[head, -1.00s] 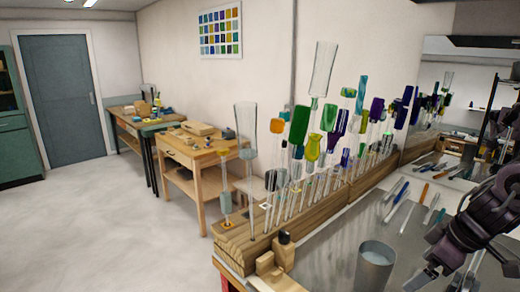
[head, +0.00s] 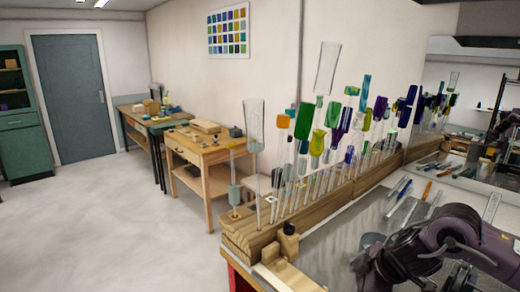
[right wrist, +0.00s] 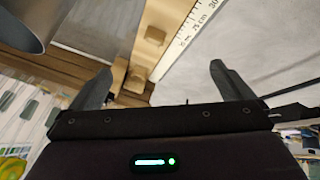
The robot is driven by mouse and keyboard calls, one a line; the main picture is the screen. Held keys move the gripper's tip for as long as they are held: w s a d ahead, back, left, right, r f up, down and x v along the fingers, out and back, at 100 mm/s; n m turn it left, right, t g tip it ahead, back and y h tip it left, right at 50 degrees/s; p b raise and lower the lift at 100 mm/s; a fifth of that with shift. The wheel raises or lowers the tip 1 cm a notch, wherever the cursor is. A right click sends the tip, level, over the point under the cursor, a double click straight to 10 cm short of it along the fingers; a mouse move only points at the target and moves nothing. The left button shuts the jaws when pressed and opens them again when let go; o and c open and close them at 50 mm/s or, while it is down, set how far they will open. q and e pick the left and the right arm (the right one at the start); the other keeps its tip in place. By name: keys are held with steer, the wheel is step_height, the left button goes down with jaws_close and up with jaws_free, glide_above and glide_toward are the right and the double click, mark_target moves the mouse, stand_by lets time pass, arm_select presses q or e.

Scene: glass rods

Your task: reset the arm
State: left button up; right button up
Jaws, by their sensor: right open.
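My right arm (head: 440,245) comes in at the lower right of the head view, low over the metal worktop. Its gripper fingers cannot be made out clearly there. In the right wrist view the right gripper (right wrist: 160,86) has its two dark fingers spread wide with nothing held between them. Beyond the fingers are a wooden block strip (right wrist: 148,45) and a white ruler (right wrist: 195,30). My left gripper is not in view.
A metal cup (head: 371,239) stands on the worktop, partly hidden by my arm; it also shows in the right wrist view (right wrist: 25,22). A wooden rack (head: 250,235) holds many upright glass rods. Loose rods (head: 402,195) lie behind the arm. Floor (head: 110,215) at left is clear.

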steer(key=s+a+f+t+y, duration=0.1)
steer(key=s+a+t+y, duration=0.15)
steer(key=a, duration=0.75)
steer(key=s+a+f+t+y, duration=0.1)
steer(key=s+a+t, duration=0.15)
steer(key=a, duration=0.75)
steer(key=s+d+f+m+g+h, duration=0.35)
steer(key=s+d+f+m, duration=0.2)
steer(key=s+d, duration=0.3)
steer(key=s+d+f+m+g+h, duration=0.35)
steer(key=s+d+f+m, duration=0.2)
steer(key=s+d, duration=0.3)
step_height(320, 180, down, 35)
steer(key=s+d+g+b, duration=0.1)
steer(key=s+b, duration=0.1)
steer(key=b, duration=0.4)
arm_select(q)
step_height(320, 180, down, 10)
steer(key=b, duration=0.4)
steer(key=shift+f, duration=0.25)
arm_select(e)
steer(key=s+d+f, duration=0.2)
steer(key=s+f, duration=0.8)
steer(key=f, duration=0.1)
steer(key=s+d+f+g, duration=0.1)
steer(key=s+f, duration=0.8)
steer(key=f, duration=0.3)
steer(key=shift+s+d+f, duration=0.25)
steer(key=shift+s+d, duration=0.1)
steer(key=shift+s, duration=0.05)
